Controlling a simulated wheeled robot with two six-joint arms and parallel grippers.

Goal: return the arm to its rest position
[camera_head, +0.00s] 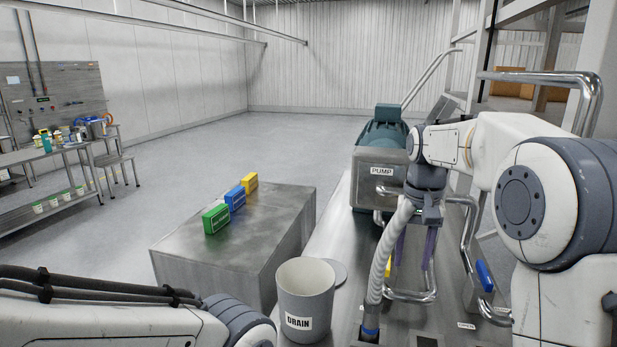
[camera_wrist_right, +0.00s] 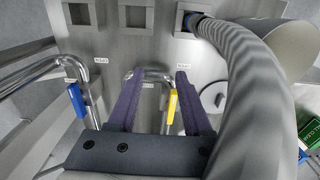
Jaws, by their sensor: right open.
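My right gripper (camera_head: 414,262) points down over the steel machine bench, and its purple fingers are apart. In the right wrist view the two fingers (camera_wrist_right: 156,78) stand apart with no object held between them. A yellow valve handle (camera_wrist_right: 171,104) on a bent steel pipe shows between and beyond them; I cannot tell whether they touch the pipe. My right arm (camera_head: 545,195) fills the right side of the head view. A grey corrugated hose (camera_head: 389,245) runs just left of the gripper. Part of my left arm (camera_head: 110,320) shows at the bottom left; its gripper is out of view.
A drain bucket (camera_head: 305,285) stands left of the hose. A green pump (camera_head: 384,135) is behind the gripper. A blue valve handle (camera_head: 484,275) is to its right. A steel block (camera_head: 265,250) carries green, blue and yellow boxes. The floor beyond is clear.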

